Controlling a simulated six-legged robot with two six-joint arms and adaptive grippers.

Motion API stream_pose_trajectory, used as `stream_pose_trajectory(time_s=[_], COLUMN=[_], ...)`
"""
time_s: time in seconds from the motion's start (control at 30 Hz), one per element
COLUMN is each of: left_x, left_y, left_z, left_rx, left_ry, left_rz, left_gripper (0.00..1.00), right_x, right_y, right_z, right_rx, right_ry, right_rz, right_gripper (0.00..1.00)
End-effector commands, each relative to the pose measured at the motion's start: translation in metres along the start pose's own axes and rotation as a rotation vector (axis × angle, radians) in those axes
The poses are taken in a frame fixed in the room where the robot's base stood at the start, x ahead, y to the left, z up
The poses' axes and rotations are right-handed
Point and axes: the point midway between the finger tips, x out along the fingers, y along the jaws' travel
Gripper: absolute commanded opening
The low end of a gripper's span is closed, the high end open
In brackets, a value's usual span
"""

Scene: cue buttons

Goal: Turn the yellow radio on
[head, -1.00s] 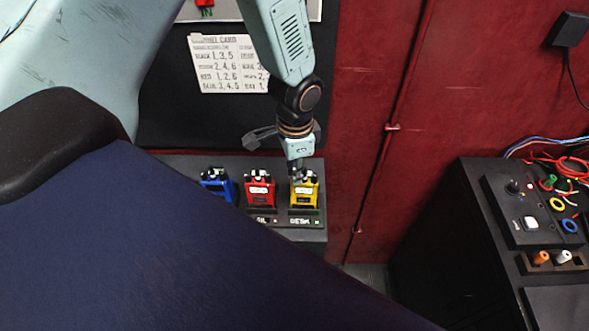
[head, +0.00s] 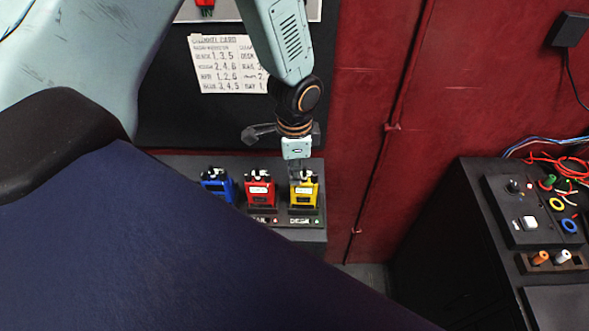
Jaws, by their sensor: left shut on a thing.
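The yellow radio (head: 304,193) stands upright at the right end of a row of radios on a dark charging shelf, in a slot labelled DESK. My left gripper (head: 298,170) comes straight down from above, and its tip is at the radio's top, where a small knob would be. It is shut on the top of the yellow radio; the fingers and the knob between them are too small and covered to see well. My right gripper is not in view.
A red radio (head: 260,190) stands close to the left, then a blue radio (head: 217,185), partly hidden by my body. A paper channel card (head: 229,63) hangs on the dark board behind. A black console (head: 530,212) with knobs and cables stands at the right.

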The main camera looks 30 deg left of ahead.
Motion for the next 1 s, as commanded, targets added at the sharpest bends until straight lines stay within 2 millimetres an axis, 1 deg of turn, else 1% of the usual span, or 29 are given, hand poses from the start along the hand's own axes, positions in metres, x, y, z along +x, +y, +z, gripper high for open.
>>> stream_pose_trajectory(time_s=[0.03, 0.07, 0.3, 0.57, 0.67, 0.77, 0.87, 1.0], left_x=[0.0, 0.0, 0.0, 0.0, -0.004, -0.015, -0.033, -0.062], left_y=[0.0, 0.0, 0.0, 0.0, 0.0, -0.001, -0.001, -0.001], left_z=[0.0, 0.0, 0.0, 0.0, 0.0, -0.001, -0.001, -0.001], left_rx=[-0.001, -0.001, -0.001, -0.002, -0.002, -0.003, -0.002, -0.003], left_ry=[0.001, 0.001, 0.0, 0.0, 0.0, 0.002, 0.003, 0.004], left_rz=[-0.001, -0.001, -0.001, 0.0, -0.001, -0.003, -0.004, -0.004], left_gripper=[0.0, 0.17, 0.37, 0.38, 0.38, 0.38, 0.38, 0.38], right_x=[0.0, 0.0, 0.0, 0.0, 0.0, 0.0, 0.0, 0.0], right_y=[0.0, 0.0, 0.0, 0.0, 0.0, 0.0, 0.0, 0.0], right_z=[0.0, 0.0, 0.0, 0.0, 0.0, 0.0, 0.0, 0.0], right_rx=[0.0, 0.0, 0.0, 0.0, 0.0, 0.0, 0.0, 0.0], right_ry=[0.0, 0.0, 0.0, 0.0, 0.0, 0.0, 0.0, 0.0], right_rz=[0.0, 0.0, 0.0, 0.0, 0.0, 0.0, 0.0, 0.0], right_gripper=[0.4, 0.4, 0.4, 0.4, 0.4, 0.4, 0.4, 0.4])
